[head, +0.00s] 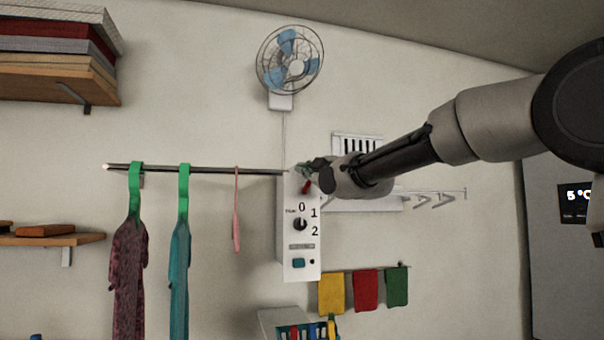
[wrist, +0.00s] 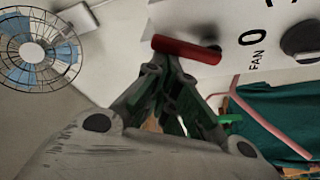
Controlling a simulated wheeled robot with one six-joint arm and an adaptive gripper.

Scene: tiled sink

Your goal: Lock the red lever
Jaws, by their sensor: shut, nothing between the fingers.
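The red lever (head: 307,187) is on the upper part of a white wall box (head: 301,263), above a dial marked 0, 1, 2. In the wrist view the red lever (wrist: 187,49) lies just beyond my fingertips, slightly tilted, its right end lower. My gripper (head: 306,170) is at the top of the box, close to the lever. In the wrist view my gripper (wrist: 172,75) is shut with its fingertips together and nothing held. I cannot tell whether the tips touch the lever.
A black dial (head: 299,224) sits below the lever. A rail (head: 205,171) with hanging clothes runs left of the box. A wall fan (head: 289,60) is above. Coloured cloths (head: 366,290) hang at lower right. Bare wall lies around the fan.

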